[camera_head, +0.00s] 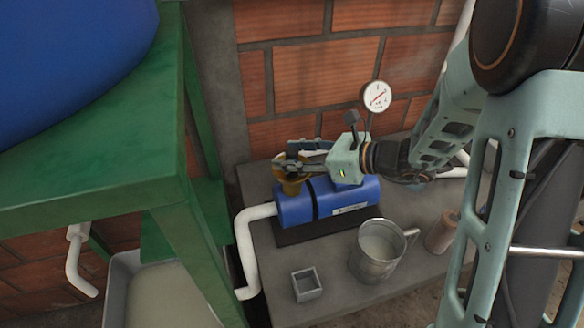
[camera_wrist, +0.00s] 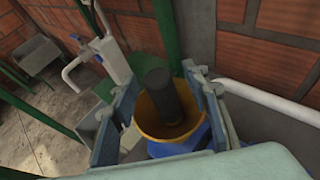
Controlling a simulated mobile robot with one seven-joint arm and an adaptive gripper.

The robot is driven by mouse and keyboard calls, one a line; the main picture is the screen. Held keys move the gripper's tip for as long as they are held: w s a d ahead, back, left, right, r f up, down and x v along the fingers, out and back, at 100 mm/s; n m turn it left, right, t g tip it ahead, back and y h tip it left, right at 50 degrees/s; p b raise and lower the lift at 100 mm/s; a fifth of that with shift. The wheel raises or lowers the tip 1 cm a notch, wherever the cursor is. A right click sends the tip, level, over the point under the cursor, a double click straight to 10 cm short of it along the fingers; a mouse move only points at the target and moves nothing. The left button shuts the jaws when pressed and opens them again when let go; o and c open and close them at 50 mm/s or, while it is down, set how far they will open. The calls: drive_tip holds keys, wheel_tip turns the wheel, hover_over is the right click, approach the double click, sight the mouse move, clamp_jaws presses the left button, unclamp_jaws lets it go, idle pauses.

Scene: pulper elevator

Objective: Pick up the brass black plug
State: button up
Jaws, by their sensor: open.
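The plug shows in the wrist view as a dark, nearly black cylinder (camera_wrist: 160,92) standing in a yellow brass-coloured cup or funnel (camera_wrist: 148,118). My gripper (camera_wrist: 161,76) is open, with one finger on each side of the plug; gaps show between the fingers and the plug. In the head view my gripper (camera_head: 290,159) is over the left end of the blue pump body, and the yellow funnel (camera_head: 292,186) shows just below it. The plug is largely hidden there behind the fingers.
The blue pump body (camera_head: 345,194) lies on a grey slab with a white pipe (camera_head: 242,240) at its left. A metal jug (camera_head: 378,250), a small grey box (camera_head: 307,284) and a tan cylinder (camera_head: 442,232) stand in front. A gauge (camera_head: 376,96) is behind; a green stand (camera_head: 100,160) is left.

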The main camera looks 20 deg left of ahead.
drive_tip(key=shift+c, duration=0.4)
drive_tip(key=c, duration=1)
clamp_jaws()
drive_tip(key=shift+r, duration=0.15)
